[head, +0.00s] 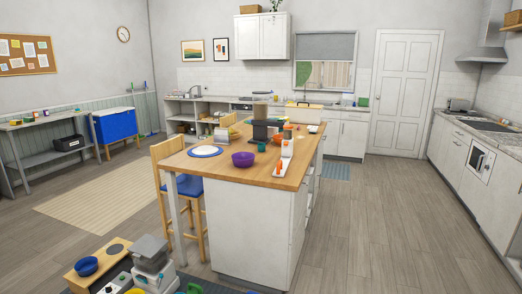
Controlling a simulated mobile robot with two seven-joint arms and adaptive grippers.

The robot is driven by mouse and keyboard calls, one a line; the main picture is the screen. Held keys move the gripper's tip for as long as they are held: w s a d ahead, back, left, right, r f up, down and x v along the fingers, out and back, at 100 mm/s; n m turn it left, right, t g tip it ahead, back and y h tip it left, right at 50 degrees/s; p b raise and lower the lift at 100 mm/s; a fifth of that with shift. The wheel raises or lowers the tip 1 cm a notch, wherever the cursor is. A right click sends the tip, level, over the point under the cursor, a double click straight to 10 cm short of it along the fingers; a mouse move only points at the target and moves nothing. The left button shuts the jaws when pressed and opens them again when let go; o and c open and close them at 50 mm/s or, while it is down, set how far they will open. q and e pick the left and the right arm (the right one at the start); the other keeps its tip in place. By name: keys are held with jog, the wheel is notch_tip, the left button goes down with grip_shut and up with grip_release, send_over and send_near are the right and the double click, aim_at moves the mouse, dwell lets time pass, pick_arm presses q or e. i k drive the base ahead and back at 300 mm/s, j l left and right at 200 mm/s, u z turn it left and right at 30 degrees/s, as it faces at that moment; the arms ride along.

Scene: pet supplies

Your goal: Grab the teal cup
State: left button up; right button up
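A small teal item (261,147), which looks like the teal cup, stands on the wooden top of the island (222,170). It is just behind and to the right of a purple bowl (243,159), in front of a dark appliance (266,129). It is too small in the picture to make out its shape or any handle. Neither of my grippers shows in the head view.
A white plate on a blue mat (205,151) and orange-and-white items (287,148) share the island top. A wooden chair with a blue seat (182,187) stands at its left. Toy-like items (150,262) crowd the lower left. The floor right of the island is clear.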

aim_at(261, 147)
jog(key=i+l+z, duration=0.4)
jog(key=i+z, duration=0.2)
jog(key=i, duration=0.2)
jog(key=i+z, duration=0.35)
jog(key=i, duration=1.2)
jog(key=i+l+u, duration=0.2)
jog(key=i, duration=0.3)
jog(key=i+u, duration=0.2)
jog(key=i, duration=0.25)
jog(key=i+l+u, duration=0.25)
jog(key=i, duration=0.2)
jog(key=i+l+u, duration=0.25)
jog(key=u, duration=0.2)
jog(key=i+l+u, duration=0.65)
jog(key=l+u, duration=0.25)
jog(key=i+l+u, duration=0.15)
jog(key=l+u, duration=0.3)
jog(key=l, duration=0.15)
